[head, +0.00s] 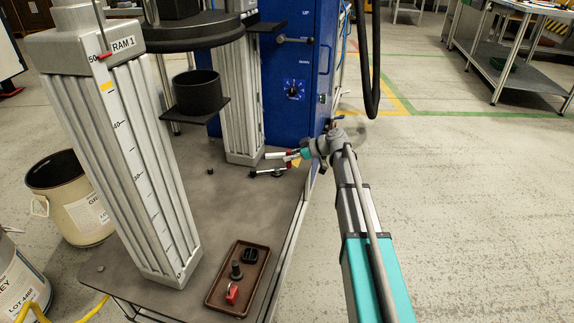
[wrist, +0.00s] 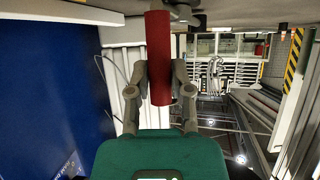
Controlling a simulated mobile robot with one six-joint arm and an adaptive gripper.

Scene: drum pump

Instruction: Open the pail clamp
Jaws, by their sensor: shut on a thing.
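A red handle (wrist: 158,50) of the pail clamp runs upright through the middle of the wrist view, between my two fingers. My gripper (wrist: 159,85) is shut on this handle, with one finger on each side. In the head view my gripper (head: 295,156) is at the right edge of the grey platform, beside the blue cabinet, at the red handle (head: 279,154). The rest of the clamp is small and partly hidden by my gripper.
A ram column (head: 125,150) stands at left, with a second column (head: 240,100) behind it. The blue cabinet (head: 285,75) is close behind my gripper. A brown tray (head: 238,280) with small parts lies at the platform's front.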

